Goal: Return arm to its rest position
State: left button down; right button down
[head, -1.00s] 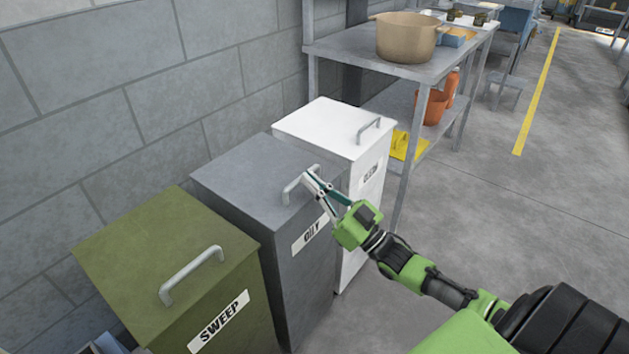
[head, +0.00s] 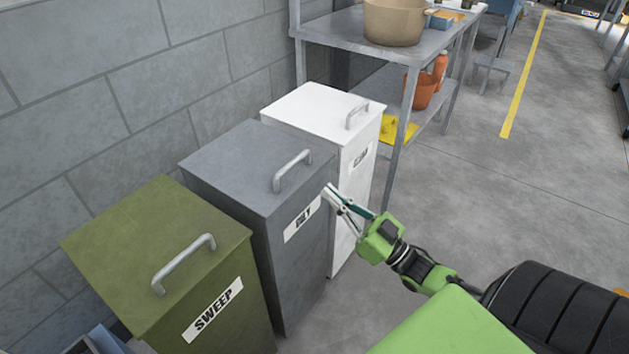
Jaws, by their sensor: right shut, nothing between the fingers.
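My right gripper (head: 331,193) is shut and empty, at the end of my green and black arm that comes in from the lower right. Its tips are in front of the grey bin (head: 232,172) labelled OILY, near the right end of that label, apart from the bin's handle (head: 292,171). The grey bin's lid is closed. I cannot tell whether the fingertips touch the bin's front. My left gripper is not in view.
A green SWEEP bin (head: 160,250) stands at the left and a white bin (head: 318,112) at the right of the grey one, both closed. A metal shelf table (head: 345,32) with a large pot (head: 392,22) stands behind. Open floor (head: 480,200) lies to the right.

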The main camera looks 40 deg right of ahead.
jog(key=v, duration=0.3)
jog(key=shift+r, duration=0.15)
